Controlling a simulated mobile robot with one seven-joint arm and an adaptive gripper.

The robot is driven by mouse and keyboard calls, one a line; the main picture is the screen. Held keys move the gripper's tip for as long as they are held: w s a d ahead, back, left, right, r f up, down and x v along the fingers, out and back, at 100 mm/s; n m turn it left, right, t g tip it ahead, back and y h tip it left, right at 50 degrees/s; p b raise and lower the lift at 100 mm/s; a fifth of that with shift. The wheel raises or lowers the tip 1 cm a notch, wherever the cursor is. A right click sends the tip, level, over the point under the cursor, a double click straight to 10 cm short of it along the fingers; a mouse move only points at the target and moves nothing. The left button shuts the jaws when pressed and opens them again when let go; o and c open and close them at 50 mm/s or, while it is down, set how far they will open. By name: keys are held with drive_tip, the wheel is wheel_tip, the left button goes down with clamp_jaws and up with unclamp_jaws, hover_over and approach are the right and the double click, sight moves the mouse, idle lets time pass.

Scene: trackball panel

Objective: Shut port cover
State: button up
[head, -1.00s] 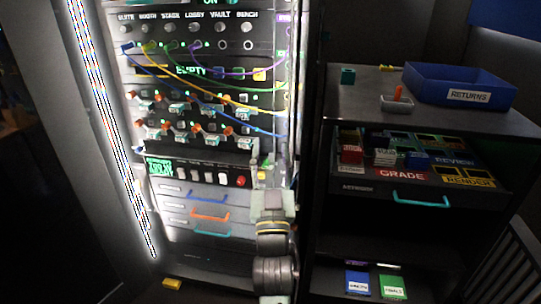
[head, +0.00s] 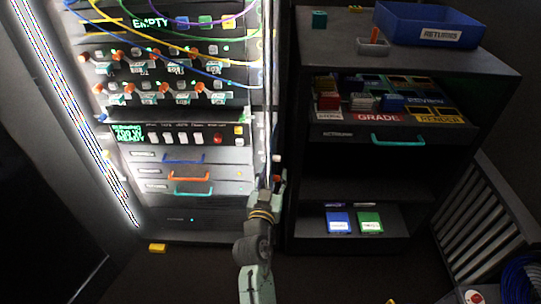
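My gripper (head: 277,180) is at the lower right edge of the lit equipment rack (head: 208,217), beside the drawer fronts. It is small and seen from behind, so I cannot tell whether its fingers are open or shut. No port cover can be clearly made out. A small pale piece (head: 276,158) shows just above the gripper on the rack's right edge, but I cannot tell what it is or whether the gripper touches it. The rack's button panel (head: 180,137) with a red button is up and left of the gripper.
Drawers with blue (head: 184,159), orange (head: 190,176) and teal (head: 193,191) handles are left of my arm. A dark shelf cabinet (head: 330,187) stands close on the right, with a blue bin (head: 400,32) on top. A yellow block (head: 157,248) lies on the floor.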

sight(277, 161)
drive_tip(key=w, duration=0.2)
drive_tip(key=w+p, duration=0.1)
drive_tip(key=w, duration=0.2)
drive_tip(key=w+d+p, duration=0.1)
drive_tip(key=w, duration=0.1)
drive_tip(key=shift+w, duration=0.15)
drive_tip(key=shift+c, duration=0.4)
clamp_jaws()
drive_tip(key=shift+d, duration=0.1)
